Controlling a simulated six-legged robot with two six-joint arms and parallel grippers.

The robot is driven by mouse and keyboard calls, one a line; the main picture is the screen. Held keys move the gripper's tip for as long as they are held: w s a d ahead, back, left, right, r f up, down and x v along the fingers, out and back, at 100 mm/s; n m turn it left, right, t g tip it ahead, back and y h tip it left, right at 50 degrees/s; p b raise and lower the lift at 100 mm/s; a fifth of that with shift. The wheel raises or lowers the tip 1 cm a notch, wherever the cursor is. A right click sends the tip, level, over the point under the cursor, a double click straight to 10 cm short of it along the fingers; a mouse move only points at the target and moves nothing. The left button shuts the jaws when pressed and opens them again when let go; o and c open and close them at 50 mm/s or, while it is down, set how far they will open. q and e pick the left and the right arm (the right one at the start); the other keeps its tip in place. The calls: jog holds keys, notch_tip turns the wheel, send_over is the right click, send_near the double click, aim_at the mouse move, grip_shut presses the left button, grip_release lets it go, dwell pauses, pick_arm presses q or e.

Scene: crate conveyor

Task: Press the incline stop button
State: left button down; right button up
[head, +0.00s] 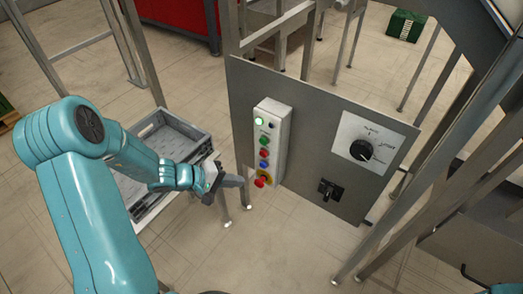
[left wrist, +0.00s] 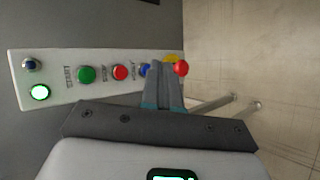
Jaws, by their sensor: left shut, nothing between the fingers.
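The button box (head: 277,138) is a pale upright box on a grey panel. Down its face are a green button (head: 264,140), a red button (head: 264,153), a blue button (head: 264,164) and a red mushroom knob (head: 261,182) on yellow. The red button also shows in the left wrist view (left wrist: 120,72), with small lettering beside it too blurred to read. My left gripper (head: 241,182) is shut and empty, just left of the box's lower end. In the left wrist view its fingertips (left wrist: 164,68) overlap the area between the blue button and the mushroom knob; contact cannot be told.
A lit green lamp (head: 259,121) and a small dark knob (head: 272,124) top the box. The panel (head: 314,112) also carries a rotary dial (head: 361,150) and a black switch (head: 327,189). A grey crate (head: 159,137) lies behind my left forearm. Metal legs stand around.

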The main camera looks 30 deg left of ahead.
aim_at(263, 154)
pick_arm(q)
jog(key=shift+s, duration=0.15)
jog(key=shift+d, duration=0.1)
jog(key=w+p, duration=0.3)
jog(key=w, duration=0.5)
jog(key=shift+w+d, duration=0.3)
jog(key=shift+w, duration=0.1)
dwell(1.7)
